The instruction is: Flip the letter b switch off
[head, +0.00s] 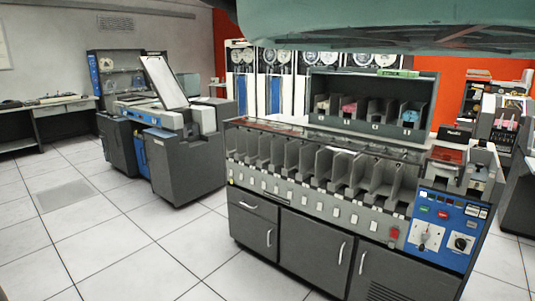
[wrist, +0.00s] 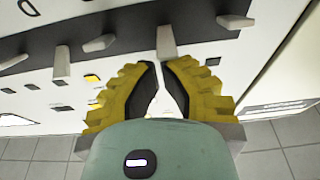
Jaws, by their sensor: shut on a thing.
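Other grey levers stand on the same panel, one to the left (wrist: 61,62) and one at the upper right (wrist: 234,21). I cannot read a letter b label beside any of them. My gripper does not show in the head view.
In the head view, a long grey card machine (head: 300,215) with a row of slots and a blue control panel (head: 440,230) stands at the front right. Another machine (head: 185,160) stands left of it. Tiled floor (head: 110,235) is clear at the left.

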